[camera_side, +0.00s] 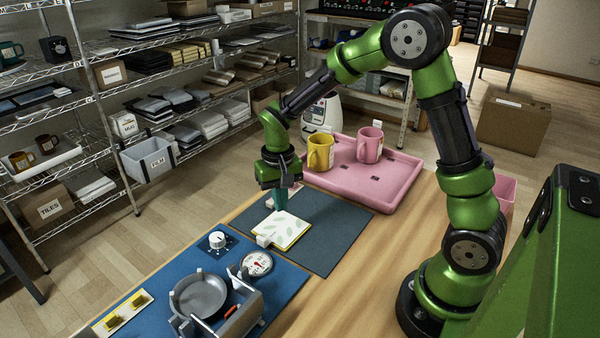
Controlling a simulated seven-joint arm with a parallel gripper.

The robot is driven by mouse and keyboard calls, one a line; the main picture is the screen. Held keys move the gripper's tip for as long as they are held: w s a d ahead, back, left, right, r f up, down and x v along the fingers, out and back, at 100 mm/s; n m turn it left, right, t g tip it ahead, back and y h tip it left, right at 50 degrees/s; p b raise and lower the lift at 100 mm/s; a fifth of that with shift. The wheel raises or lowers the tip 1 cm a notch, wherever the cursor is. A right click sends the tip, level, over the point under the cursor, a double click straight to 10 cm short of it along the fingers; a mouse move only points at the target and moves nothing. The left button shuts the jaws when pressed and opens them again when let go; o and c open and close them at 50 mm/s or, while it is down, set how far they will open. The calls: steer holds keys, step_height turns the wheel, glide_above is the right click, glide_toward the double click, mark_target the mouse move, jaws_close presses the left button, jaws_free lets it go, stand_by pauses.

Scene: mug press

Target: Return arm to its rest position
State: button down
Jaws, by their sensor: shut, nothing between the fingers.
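My gripper (280,200) points down over the dark mat (341,225) in the middle of the table. Its fingers are shut with nothing held. They are close above or beside a white card with a leaf print (284,229), which lies on a yellow-edged pad; I cannot tell whether they touch it. My arm is bent up and over from its base at the right. A yellow mug (320,152) and a pink mug (369,145) stand upright on the pink tray (402,188) behind the gripper.
A blue mat (285,284) at the front left holds a press with a round grey plate (201,296), a dial gauge (257,263) and a knob (217,240). A pale strip with yellow pieces (123,313) lies beside it. Shelves stand at the left. The wooden table right of the mats is clear.

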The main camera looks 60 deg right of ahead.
steer(key=shift+s+f, duration=0.1)
steer(key=shift+s, duration=0.05)
steer(key=s+a+r+n+t+y, duration=0.1)
steer(key=s+a+r+t, duration=0.1)
steer(key=s+r, duration=0.6)
steer(key=s+a+r+n+t+y, duration=0.1)
steer(key=s+a+r+t, duration=0.1)
steer(key=s+r+t, duration=0.3)
step_height(320, 180, up, 5)
steer(key=s, duration=0.2)
steer(key=shift+s+a+f, duration=0.2)
steer(key=shift+s+a, duration=0.05)
steer(key=shift+s, duration=0.1)
